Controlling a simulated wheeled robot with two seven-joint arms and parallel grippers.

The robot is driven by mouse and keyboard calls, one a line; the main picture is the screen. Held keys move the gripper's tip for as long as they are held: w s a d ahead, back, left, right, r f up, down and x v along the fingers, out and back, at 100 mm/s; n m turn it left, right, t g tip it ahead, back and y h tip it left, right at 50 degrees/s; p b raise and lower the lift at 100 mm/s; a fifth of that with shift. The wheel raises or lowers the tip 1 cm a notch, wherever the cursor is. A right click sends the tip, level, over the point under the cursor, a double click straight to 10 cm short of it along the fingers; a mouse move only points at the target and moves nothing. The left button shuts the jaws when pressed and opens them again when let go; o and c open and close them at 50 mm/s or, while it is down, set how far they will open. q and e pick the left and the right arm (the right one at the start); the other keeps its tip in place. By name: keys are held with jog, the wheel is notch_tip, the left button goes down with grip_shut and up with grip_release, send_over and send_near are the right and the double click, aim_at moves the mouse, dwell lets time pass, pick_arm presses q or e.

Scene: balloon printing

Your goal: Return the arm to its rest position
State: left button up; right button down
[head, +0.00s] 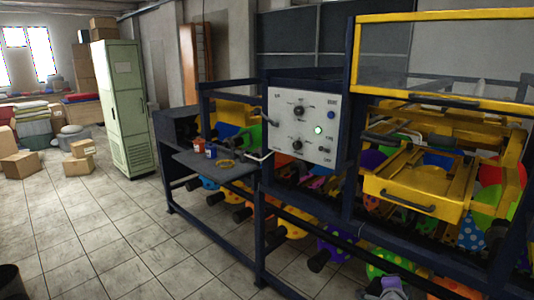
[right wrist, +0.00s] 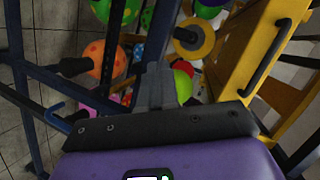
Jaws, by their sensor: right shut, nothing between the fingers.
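My right gripper (head: 384,286) shows at the bottom edge of the head view, grey and purple, low in front of the balloon machine's frame. In the right wrist view its dark fingers (right wrist: 156,84) are together with nothing between them. They point toward the machine and appear apart from its bars and balloons. My left gripper is not in view.
The dark blue machine frame (head: 259,235) carries a white control panel (head: 300,125) with knobs and a lit green light. A yellow drawer (head: 412,195) with a black handle juts out at right. Patterned balloons (right wrist: 104,58) hang inside.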

jog(key=s+a+f+n+g+y+p, duration=0.1)
jog(key=s+a+f+n+g+y, duration=0.25)
jog(key=a+f, duration=0.55)
jog(key=s+a+f+n+g+y, duration=0.1)
jog(key=s+a+f+n+y, duration=0.2)
jog(key=s+a+f+n, duration=0.55)
jog(key=s+a+f+n+g+y, duration=0.1)
jog(key=s+a+f+g, duration=0.1)
jog(key=s+a, duration=0.3)
jog(key=s+a+f+n+g+y+p, duration=0.1)
jog(key=s+a+f+n+g+y, duration=0.1)
jog(key=s+a+f, duration=0.3)
jog(key=s+a+f+n+g+y, duration=0.2)
jog(key=s+a+f+g, duration=0.1)
jog(key=s, duration=0.7)
jog(key=shift+s+a+f, duration=0.25)
jog(key=shift+a+f, duration=0.4)
jog(key=shift+a, duration=0.25)
